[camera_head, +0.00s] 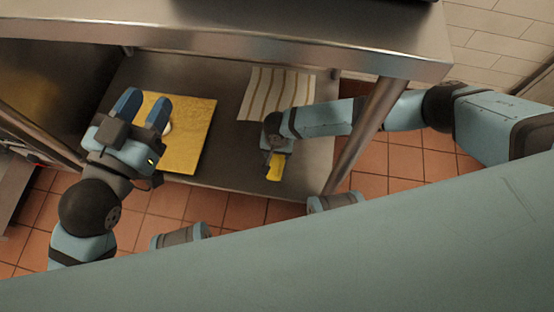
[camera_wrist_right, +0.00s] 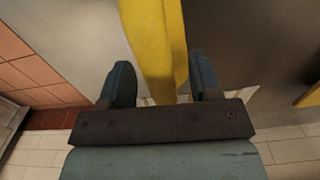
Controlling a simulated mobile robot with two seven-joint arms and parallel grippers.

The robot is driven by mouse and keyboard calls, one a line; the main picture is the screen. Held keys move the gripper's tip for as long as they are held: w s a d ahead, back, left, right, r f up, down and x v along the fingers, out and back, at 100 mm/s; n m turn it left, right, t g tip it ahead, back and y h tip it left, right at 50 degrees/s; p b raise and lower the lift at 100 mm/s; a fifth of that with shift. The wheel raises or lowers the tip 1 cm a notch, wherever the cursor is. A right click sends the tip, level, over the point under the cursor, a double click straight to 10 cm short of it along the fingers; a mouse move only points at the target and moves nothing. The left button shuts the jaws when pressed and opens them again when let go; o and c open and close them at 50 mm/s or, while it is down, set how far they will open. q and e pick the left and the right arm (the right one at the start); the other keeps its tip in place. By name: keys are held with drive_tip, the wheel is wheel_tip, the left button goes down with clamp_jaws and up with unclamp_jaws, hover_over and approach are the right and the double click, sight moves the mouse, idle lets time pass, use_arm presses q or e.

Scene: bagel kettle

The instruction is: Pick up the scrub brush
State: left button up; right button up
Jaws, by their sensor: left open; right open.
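The scrub brush shows as a long yellow piece (camera_head: 273,170) on the lower steel shelf, just past my right gripper (camera_head: 277,150) in the head view. In the right wrist view the yellow piece (camera_wrist_right: 157,35) runs between the two fingers of my right gripper (camera_wrist_right: 163,78), with gaps on both sides. My right gripper is open around it. Part of the brush is hidden by the gripper; bristles cannot be made out. My left gripper (camera_head: 143,103) is open and empty over the left edge of a yellow board, away from the brush.
The yellow board (camera_head: 195,140) lies on the steel shelf (camera_head: 228,130), with a small white item (camera_head: 168,128) partly hidden by my left gripper. A striped cloth (camera_head: 278,93) lies behind my right gripper. A steel counter edge (camera_head: 240,50) overhangs; a table leg (camera_head: 365,130) stands right.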

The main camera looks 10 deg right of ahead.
use_arm(q)
drive_tip(key=shift+r, duration=0.1)
use_arm(e)
drive_tip(key=shift+f, duration=0.15)
drive_tip(key=c, duration=1.1)
drive_tip(key=shift+o, duration=0.2)
drive_tip(key=shift+r, duration=0.3)
wheel_tip(320, 180, up, 10)
drive_tip(key=p, duration=0.6)
drive_tip(key=shift+r, duration=0.2)
clamp_jaws()
use_arm(q)
wheel_tip(320, 180, up, 7)
drive_tip(key=s+d+n+t+p, duration=0.1)
drive_tip(key=s+n+p, duration=0.1)
drive_tip(key=n+p, duration=0.1)
drive_tip(key=shift+s+n+p, duration=0.25)
drive_tip(key=shift+n+p, duration=0.15)
drive_tip(key=shift+p, duration=0.25)
use_arm(e)
unclamp_jaws()
wheel_tip(320, 180, up, 9)
